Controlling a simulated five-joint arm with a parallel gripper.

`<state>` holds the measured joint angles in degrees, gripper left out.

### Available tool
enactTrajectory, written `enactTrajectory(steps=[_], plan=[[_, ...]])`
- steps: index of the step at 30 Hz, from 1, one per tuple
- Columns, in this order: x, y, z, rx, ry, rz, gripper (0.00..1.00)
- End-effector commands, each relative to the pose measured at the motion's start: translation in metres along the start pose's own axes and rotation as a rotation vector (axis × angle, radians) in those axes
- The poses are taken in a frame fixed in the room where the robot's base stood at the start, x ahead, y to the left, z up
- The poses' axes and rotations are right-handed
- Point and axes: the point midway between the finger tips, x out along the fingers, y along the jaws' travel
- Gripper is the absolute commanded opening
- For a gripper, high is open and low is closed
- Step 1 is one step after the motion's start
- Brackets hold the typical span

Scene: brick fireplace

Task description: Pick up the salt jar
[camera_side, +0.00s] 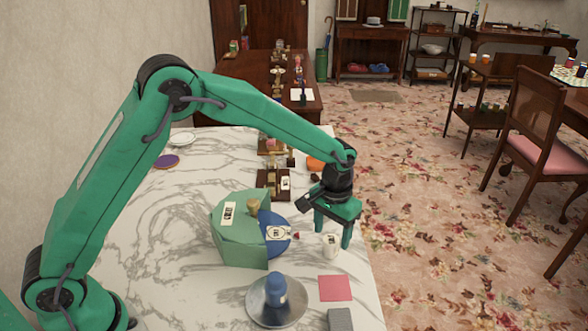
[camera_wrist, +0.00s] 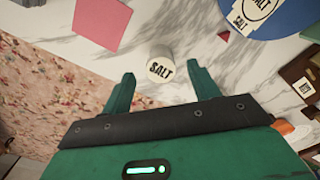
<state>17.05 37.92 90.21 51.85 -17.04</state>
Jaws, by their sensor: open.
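The salt jar (camera_side: 331,246) is small and white and stands upright on the marble table near its right edge. My gripper (camera_side: 333,232) is open, pointing down over the jar. Its fingers also show in the wrist view (camera_wrist: 160,75), one to each side of the jar, with nothing held. I cannot tell how far the fingertips are above the table.
A blue disc (camera_side: 284,244) with a SALT-labelled item and a green box (camera_side: 231,242) stand left of the jar. The table edge is close on the right.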

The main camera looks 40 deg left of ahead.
Motion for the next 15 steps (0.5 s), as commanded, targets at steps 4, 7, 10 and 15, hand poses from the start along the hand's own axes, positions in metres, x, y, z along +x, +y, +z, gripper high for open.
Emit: enactTrajectory(steps=[4, 7, 10, 15], plan=[[0.019, -0.001, -0.002, 0.0, -0.003, -0.001, 0.61], [0.029, -0.001, -0.002, 0.0, -0.003, -0.001, 0.61], [0.036, -0.001, -0.002, 0.0, -0.002, -0.001, 0.61], [0.038, -0.001, -0.002, 0.0, -0.001, 0.0, 0.61]])
